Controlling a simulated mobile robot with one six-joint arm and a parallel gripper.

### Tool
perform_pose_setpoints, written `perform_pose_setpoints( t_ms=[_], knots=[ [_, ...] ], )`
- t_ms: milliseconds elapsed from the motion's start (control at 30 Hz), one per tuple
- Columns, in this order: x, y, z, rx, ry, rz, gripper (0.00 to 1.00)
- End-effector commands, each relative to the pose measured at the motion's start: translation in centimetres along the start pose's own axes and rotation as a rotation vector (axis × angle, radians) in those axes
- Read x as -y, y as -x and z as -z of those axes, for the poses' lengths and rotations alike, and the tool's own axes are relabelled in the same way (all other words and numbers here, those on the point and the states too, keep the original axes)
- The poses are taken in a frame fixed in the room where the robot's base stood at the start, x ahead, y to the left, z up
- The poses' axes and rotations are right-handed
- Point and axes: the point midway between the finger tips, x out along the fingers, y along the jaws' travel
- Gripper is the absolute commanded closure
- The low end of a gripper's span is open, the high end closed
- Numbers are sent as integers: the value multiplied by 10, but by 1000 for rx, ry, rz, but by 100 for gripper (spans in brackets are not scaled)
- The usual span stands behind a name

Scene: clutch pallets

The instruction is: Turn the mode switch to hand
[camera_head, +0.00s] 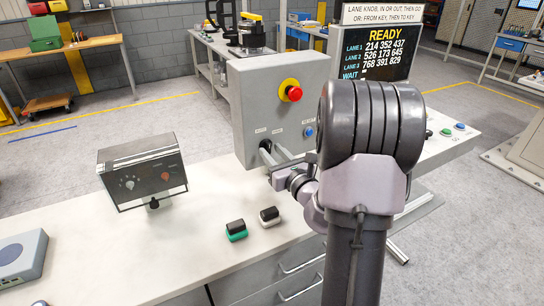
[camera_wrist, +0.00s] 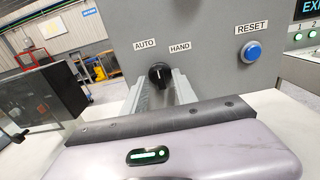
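The mode switch is a black round knob (camera_wrist: 160,75) on the front of a grey control box (camera_head: 245,90). The labels AUTO (camera_wrist: 144,44) and HAND (camera_wrist: 180,47) sit above it, to the left and right. A small pale mark shows on the knob, but I cannot tell for sure which label it points at. My gripper (camera_head: 276,155) reaches toward the box in the head view. In the wrist view its two grey fingers (camera_wrist: 164,88) are apart, one on each side of the knob. Whether they touch it is hidden.
A blue RESET button (camera_wrist: 253,50) is right of the switch. A red emergency stop (camera_head: 291,90) sits above. A clear-covered panel (camera_head: 143,172) stands left on the white bench (camera_head: 80,240). A READY display (camera_head: 378,50) stands behind right.

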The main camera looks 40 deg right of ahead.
Motion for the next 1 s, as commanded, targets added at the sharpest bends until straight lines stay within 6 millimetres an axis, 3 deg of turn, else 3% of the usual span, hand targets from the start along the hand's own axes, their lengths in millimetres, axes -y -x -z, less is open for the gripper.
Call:
perform_pose_setpoints(
  t_ms=[333,500,1000],
  knots=[
    [0,-6,0,-1,0,0,68],
    [0,-6,0,0,0,0,100],
    [0,-6,-2,-2,-75,-1,100]
  ],
)
